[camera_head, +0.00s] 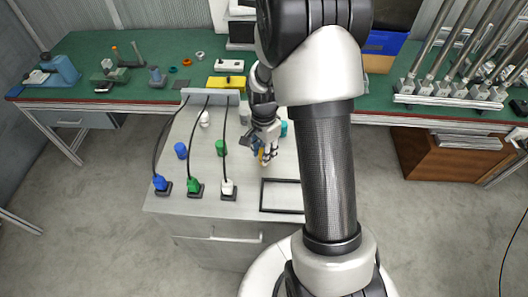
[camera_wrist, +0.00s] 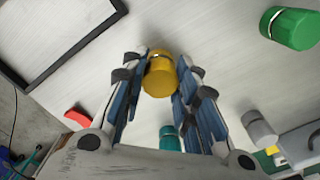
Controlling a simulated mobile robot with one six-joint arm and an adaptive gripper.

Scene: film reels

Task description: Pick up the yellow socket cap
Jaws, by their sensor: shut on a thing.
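The yellow socket cap (camera_wrist: 159,76) is between the fingertips of my gripper (camera_wrist: 160,82) in the wrist view. The fingers are shut on it from both sides. In the head view my gripper (camera_head: 266,152) is low over the white cabinet top (camera_head: 180,205), and a small part of the yellow cap (camera_head: 262,157) shows at its tips. I cannot tell whether the cap touches the cabinet top.
A green cap (camera_wrist: 292,28), a teal cap (camera_wrist: 170,138), a grey cap (camera_wrist: 259,128) and a red piece (camera_wrist: 78,118) are nearby. A black square frame (camera_head: 282,195) lies at front right. Cabled blue (camera_head: 162,184), green (camera_head: 194,186) and white (camera_head: 227,187) plugs stand at front left.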

